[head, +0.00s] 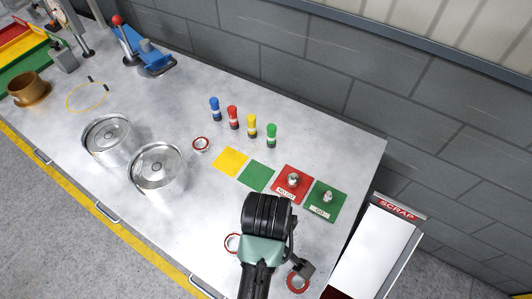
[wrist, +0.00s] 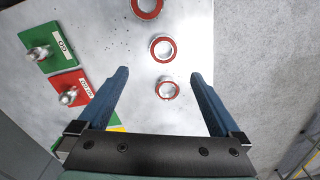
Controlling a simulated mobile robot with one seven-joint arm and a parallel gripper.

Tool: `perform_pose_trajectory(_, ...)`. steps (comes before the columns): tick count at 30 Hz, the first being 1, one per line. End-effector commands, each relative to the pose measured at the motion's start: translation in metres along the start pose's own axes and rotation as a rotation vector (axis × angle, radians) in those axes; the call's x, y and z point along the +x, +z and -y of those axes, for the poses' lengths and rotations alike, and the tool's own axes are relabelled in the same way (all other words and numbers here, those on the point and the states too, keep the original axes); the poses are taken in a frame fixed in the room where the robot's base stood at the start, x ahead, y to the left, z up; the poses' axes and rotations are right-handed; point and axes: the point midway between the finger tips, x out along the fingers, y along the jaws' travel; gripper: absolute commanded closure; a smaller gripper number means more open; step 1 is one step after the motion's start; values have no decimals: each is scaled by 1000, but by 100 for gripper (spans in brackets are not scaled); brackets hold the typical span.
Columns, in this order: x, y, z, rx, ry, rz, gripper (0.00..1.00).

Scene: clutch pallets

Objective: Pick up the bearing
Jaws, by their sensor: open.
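Three bearings with red rims and bright metal rings lie flat in a row on the metal bench in the wrist view: a near one (wrist: 168,89), a middle one (wrist: 162,48) and a far one (wrist: 146,8), cut by the top edge. My gripper (wrist: 160,76) is open and empty. The near bearing shows between its two blue fingers, touching neither in the picture. In the head view, my arm covers part of this row; one bearing (head: 231,243) shows left of it and one (head: 298,282) right. Another bearing (head: 201,144) lies apart, beside the metal drums.
A red plate (head: 304,173) and a green "GO" plate (head: 337,194) each carry a metal part. Several coloured bottles (head: 233,118) stand behind. Two metal drums (head: 158,172) stand left. A SCRAP bin (head: 376,240) is beyond the bench's right edge.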

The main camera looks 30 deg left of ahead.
Motion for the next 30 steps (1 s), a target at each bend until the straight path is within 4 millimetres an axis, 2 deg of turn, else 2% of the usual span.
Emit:
perform_pose_trajectory(9,57,1,2,-1,-6,4,0)
perform_pose_trajectory(18,79,1,2,0,-3,2,0)
perform_pose_trajectory(25,110,2,5,1,-3,2,0)
perform_pose_trajectory(30,123,1,5,1,0,0,0)
